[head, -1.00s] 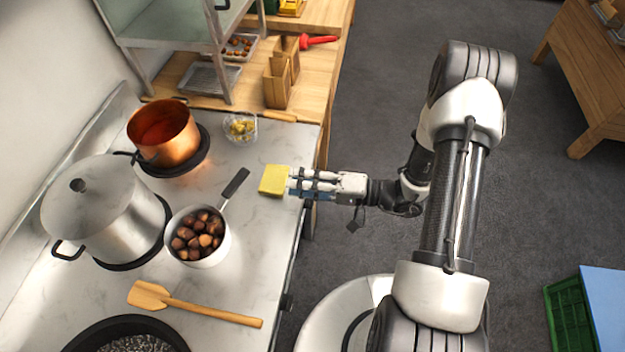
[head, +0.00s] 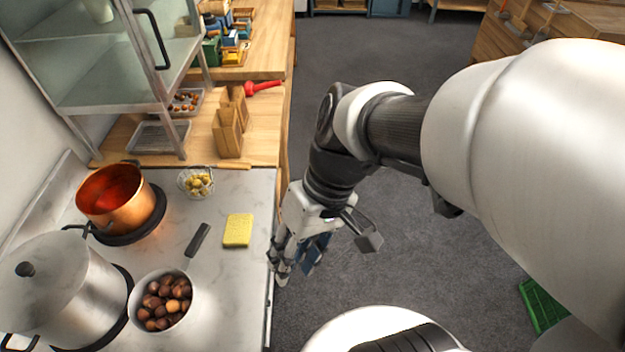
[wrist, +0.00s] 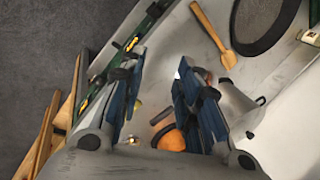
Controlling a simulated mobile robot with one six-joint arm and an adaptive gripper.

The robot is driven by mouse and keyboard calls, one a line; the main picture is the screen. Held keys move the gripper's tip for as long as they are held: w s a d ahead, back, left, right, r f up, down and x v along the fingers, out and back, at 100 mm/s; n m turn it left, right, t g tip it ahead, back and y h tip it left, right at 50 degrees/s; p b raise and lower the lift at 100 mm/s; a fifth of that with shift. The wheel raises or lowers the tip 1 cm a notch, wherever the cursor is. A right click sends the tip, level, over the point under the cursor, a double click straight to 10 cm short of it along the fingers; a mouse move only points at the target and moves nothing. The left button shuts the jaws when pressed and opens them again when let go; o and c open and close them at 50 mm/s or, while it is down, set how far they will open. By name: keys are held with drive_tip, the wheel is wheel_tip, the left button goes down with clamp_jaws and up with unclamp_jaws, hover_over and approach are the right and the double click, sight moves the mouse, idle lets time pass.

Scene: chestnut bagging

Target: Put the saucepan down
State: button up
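The saucepan (head: 191,294), pale metal with a dark handle (head: 198,240), stands upright on the marble counter in the head view. It is full of brown chestnuts (head: 166,300). Its handle points up and right, toward the yellow sponge. My gripper (head: 279,272) is at the counter's right edge, right of the saucepan and apart from it. In the wrist view my gripper (wrist: 160,105) has its blue-padded fingers spread wide with nothing held between them. I cannot clearly make out the saucepan in the wrist view.
A yellow sponge (head: 238,230) lies right of the handle. A lidded steel pot (head: 75,300) stands left of the saucepan, and a copper pot (head: 118,205) behind. A wooden spatula (wrist: 213,32) shows in the wrist view.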

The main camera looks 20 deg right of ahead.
drive_tip(key=d+r+m+t+h, duration=0.1)
drive_tip(key=d+r+t+h, duration=0.3)
drive_tip(key=d+r+t, duration=0.1)
drive_tip(key=shift+s+d+r+m+t, duration=0.3)
drive_tip(key=shift+s+d+r+m, duration=0.1)
drive_tip(key=shift+d+r, duration=0.1)
